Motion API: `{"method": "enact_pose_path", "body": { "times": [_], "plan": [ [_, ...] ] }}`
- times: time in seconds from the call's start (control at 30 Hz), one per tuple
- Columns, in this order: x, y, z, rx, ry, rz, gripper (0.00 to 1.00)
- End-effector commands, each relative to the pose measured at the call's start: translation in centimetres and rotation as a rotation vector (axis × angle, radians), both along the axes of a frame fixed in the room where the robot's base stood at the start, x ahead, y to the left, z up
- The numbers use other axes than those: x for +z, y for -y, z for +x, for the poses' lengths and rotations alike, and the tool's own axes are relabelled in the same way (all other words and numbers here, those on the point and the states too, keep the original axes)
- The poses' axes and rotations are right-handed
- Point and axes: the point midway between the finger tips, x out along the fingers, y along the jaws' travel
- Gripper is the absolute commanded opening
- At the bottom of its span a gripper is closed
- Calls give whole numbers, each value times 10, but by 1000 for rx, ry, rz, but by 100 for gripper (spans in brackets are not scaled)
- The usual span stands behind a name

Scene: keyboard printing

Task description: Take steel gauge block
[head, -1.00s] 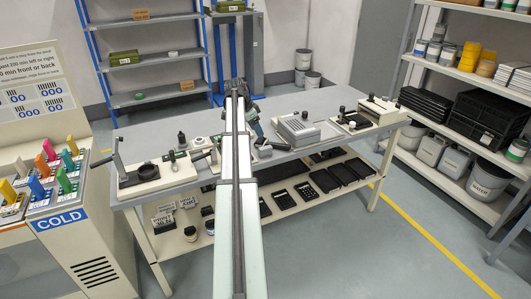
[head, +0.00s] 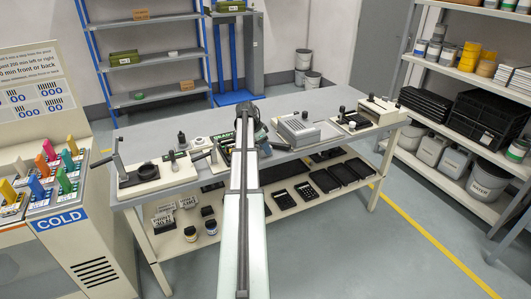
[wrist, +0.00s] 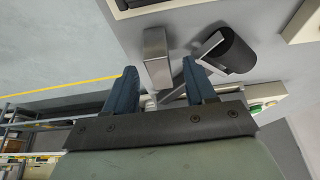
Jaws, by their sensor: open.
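A grey metal block, which looks like the steel gauge block (wrist: 156,45), stands out in the wrist view between the tips of my gripper (wrist: 160,66). My gripper has two blue fingers spread apart, one on each side of the block, with a gap visible at least on the right. I cannot tell how far down the block the fingertips reach. In the head view my own arm covers the block and most of the gripper, over the middle of the grey workbench (head: 290,100).
A dark cylinder (wrist: 232,50) with a pale flat piece lies just right of the block in the wrist view. In the head view, a lever press (head: 145,173) stands left on the bench, and a ribbed grey device (head: 298,128) sits right of my arm.

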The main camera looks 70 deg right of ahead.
Motion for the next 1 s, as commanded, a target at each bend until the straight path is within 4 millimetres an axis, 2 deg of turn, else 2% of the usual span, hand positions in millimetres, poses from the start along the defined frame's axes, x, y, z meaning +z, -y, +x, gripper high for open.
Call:
{"method": "enact_pose_path", "body": {
  "times": [0.03, 0.17, 0.4, 1.0],
  "plan": [
    [-8, 2, -2, 0, 0, 1, 55],
    [-20, 6, -5, 0, -1, 1, 55],
    [-22, 6, -6, 0, 0, 0, 55],
    [-22, 6, -6, 0, 0, 0, 0]
  ]
}}
